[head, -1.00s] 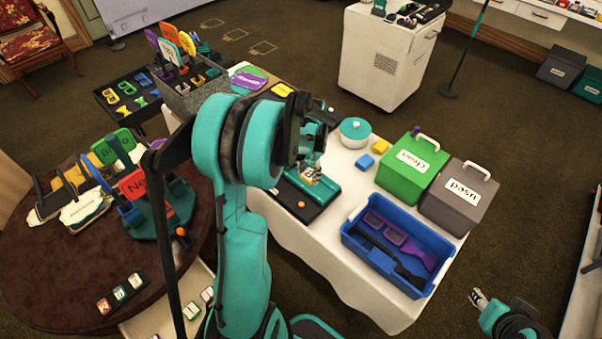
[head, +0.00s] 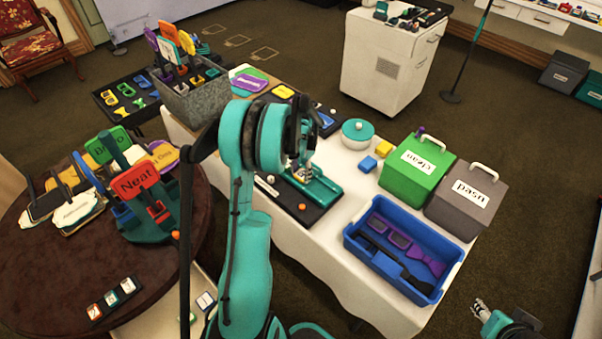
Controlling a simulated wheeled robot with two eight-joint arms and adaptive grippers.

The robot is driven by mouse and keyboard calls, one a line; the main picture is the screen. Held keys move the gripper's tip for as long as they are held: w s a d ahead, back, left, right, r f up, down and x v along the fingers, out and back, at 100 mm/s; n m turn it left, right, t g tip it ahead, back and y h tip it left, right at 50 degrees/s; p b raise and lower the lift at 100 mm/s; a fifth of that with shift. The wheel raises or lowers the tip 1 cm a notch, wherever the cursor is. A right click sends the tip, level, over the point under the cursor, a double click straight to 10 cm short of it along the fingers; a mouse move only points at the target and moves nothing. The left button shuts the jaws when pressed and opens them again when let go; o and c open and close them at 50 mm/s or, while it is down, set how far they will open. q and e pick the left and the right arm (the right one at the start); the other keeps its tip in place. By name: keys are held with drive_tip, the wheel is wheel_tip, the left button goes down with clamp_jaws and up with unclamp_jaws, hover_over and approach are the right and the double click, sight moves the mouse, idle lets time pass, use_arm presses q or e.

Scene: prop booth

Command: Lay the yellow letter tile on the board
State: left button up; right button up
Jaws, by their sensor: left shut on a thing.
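My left gripper (head: 302,172) is partly hidden behind my teal arm. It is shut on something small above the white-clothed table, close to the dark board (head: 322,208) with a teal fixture. The held thing is too small and covered to make out, and no separate yellow letter tile is clearly visible. A dark strip with several small letter tiles (head: 112,298) lies on the round brown table at left. My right gripper (head: 479,307) is at the lower right, over the floor, away from the tables; its finger opening is unclear.
The round table (head: 60,285) holds upright signs.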

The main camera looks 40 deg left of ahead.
use_arm(q)
drive_tip(key=shift+f, duration=0.15)
drive_tip(key=o, duration=1)
